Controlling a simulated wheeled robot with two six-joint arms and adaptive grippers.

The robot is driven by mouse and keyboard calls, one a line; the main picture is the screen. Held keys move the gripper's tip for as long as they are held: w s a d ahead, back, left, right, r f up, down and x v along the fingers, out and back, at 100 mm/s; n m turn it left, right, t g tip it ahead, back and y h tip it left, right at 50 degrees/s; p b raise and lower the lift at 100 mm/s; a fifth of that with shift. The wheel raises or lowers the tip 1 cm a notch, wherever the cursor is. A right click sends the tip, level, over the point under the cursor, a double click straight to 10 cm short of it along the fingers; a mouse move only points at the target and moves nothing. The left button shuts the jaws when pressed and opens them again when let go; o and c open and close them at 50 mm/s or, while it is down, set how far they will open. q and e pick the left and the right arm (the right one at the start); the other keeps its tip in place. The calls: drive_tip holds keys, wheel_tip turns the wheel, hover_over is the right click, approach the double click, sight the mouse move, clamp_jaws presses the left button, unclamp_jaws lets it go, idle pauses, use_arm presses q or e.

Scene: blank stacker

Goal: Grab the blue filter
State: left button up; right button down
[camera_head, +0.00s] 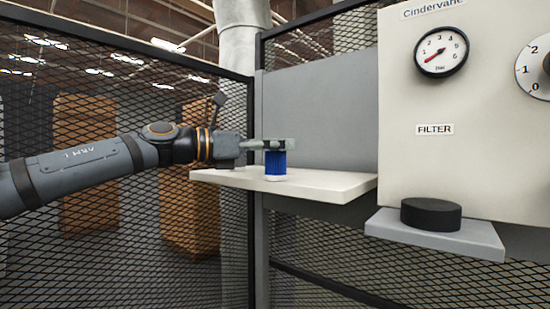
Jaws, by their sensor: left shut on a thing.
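The blue filter (275,163) is a small ribbed blue cylinder with a white base. It stands upright at the front part of a white shelf (330,184). My left gripper (280,145) reaches in from the left, level, and is shut on the filter's upper part. The filter's top is hidden by the fingers. Its base appears to be at the shelf surface; I cannot tell whether it touches. My right gripper is not in view.
A cream panel (400,170) with a "FILTER" label, a gauge (441,52) and a dial stands at right. Below it, a black round piece (431,214) sits on a grey ledge (435,236). Mesh fencing (100,250) stands behind. The shelf right of the filter is clear.

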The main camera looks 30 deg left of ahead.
use_arm(q)
wheel_tip(320, 180, up, 6)
drive_tip(key=p, duration=0.2)
drive_tip(key=shift+a+f+p, duration=0.1)
drive_tip(key=shift+f+p, duration=0.15)
drive_tip(key=shift+p, duration=0.1)
drive_tip(key=r, duration=0.4)
drive_tip(key=shift+d+r, duration=0.2)
drive_tip(key=shift+r, duration=0.05)
drive_tip(key=shift+a, duration=0.1)
